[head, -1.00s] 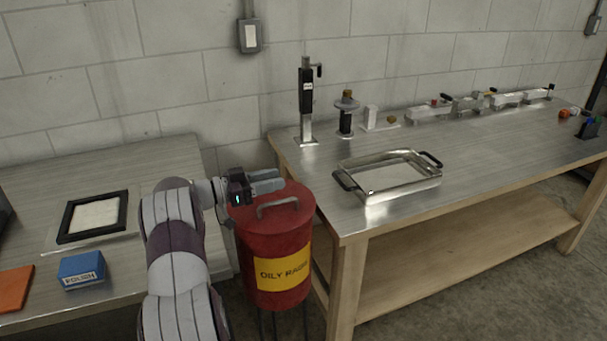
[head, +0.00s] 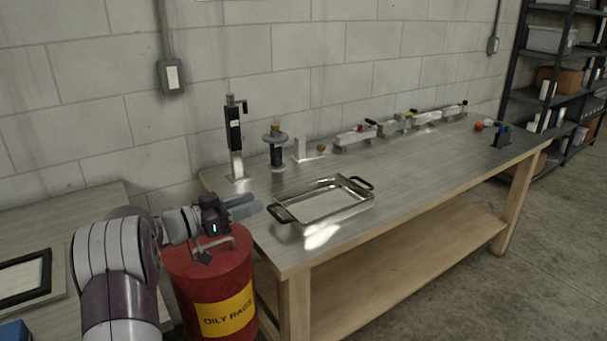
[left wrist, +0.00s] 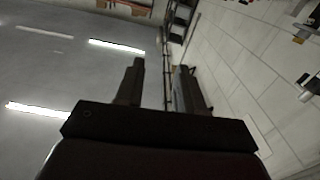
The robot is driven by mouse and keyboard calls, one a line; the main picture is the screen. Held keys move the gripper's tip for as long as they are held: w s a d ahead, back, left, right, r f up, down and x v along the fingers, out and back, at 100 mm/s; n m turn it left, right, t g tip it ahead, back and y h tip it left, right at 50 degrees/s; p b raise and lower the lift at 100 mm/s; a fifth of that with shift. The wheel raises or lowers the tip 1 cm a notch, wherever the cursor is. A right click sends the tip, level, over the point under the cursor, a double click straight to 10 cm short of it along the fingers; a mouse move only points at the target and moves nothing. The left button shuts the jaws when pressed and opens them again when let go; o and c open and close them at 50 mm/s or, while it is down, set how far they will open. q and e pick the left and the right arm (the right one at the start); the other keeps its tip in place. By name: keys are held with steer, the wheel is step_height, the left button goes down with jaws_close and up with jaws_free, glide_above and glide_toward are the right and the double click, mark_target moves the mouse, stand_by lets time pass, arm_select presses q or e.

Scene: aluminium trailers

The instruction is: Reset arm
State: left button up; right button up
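My left arm comes in from the left in the head view, grey and purple. Its gripper (head: 243,207) is held above the red OILY RAGS bin (head: 205,290), level with the near left end of the workbench. In the left wrist view the two dark fingers of the gripper (left wrist: 160,82) stand apart with nothing between them, so it is open and empty. My right arm and gripper are not in view.
The metal workbench (head: 400,170) bears a silver tray (head: 335,203) with black handles, a black upright tool (head: 235,135) and several small fixtures along the wall. A second table (head: 75,215) is at left. A dark shelf rack (head: 565,95) stands far right. Floor at right is clear.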

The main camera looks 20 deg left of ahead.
arm_select(q)
steer(key=w+d+n+y+p, duration=0.1)
steer(key=d+n+y+p, duration=0.45)
steer(key=y, duration=0.45)
steer(key=s+d+f+g, duration=0.3)
steer(key=s+g, duration=0.1)
steer(key=s, duration=0.5)
steer(key=s+d+f+n+g+y+p, duration=0.1)
steer(key=s+d+f+g, duration=0.2)
steer(key=s, duration=0.7)
steer(key=s+d+f+g, duration=0.3)
steer(key=s+f+g, duration=0.2)
steer(key=s, duration=0.5)
steer(key=shift+d+g+p, duration=0.3)
steer(key=shift+d+p, duration=0.05)
